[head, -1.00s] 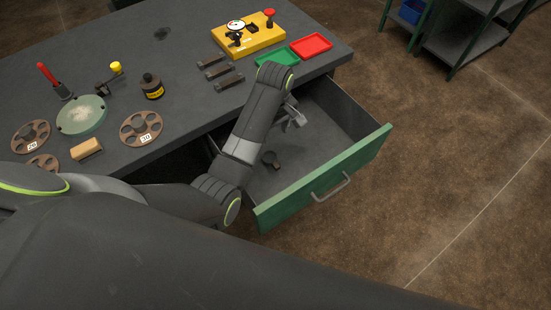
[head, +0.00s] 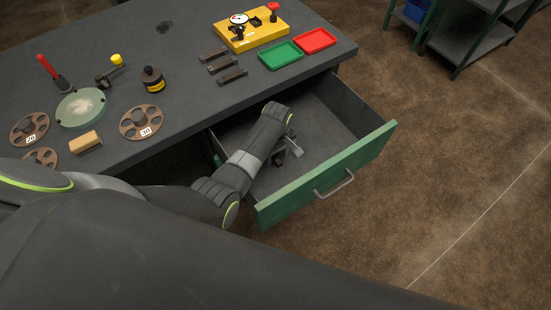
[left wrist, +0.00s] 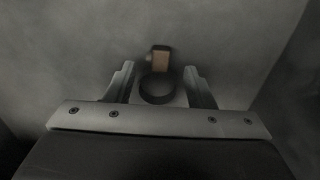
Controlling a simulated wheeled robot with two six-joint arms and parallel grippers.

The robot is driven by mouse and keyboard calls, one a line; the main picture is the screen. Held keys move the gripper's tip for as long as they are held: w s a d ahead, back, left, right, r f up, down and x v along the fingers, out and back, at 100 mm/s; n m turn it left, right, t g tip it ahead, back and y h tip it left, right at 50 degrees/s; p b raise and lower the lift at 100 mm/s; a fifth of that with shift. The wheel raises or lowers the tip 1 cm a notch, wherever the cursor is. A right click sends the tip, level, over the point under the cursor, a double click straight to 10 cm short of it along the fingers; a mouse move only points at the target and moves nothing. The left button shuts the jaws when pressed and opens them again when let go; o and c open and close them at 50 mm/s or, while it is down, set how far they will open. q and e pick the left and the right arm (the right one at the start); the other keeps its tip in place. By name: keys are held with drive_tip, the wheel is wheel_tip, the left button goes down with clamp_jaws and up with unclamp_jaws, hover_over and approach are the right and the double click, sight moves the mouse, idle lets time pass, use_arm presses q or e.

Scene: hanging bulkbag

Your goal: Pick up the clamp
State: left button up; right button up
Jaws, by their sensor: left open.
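The clamp is a small dark ring with a brown block on one side. It lies on the floor of the open drawer and shows in the left wrist view (left wrist: 158,88). In the head view only a dark bit of it (head: 278,160) shows beside my left gripper (head: 289,151); the arm hides the rest. In the left wrist view my left gripper (left wrist: 160,76) is open, with one finger on each side of the clamp and a gap to both. I cannot tell the exact height of the fingertips. My right gripper is not in view.
The drawer's green front (head: 328,175) and side walls enclose the arm. Free drawer floor lies to the right.

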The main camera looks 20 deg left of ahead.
sight(277, 159)
use_arm(q)
drive_tip(key=shift+f, duration=0.65)
clamp_jaws()
drive_tip(key=shift+r, duration=0.1)
drive_tip(key=shift+r, duration=0.15)
wheel_tip(277, 159, up, 10)
drive_tip(key=p, duration=0.2)
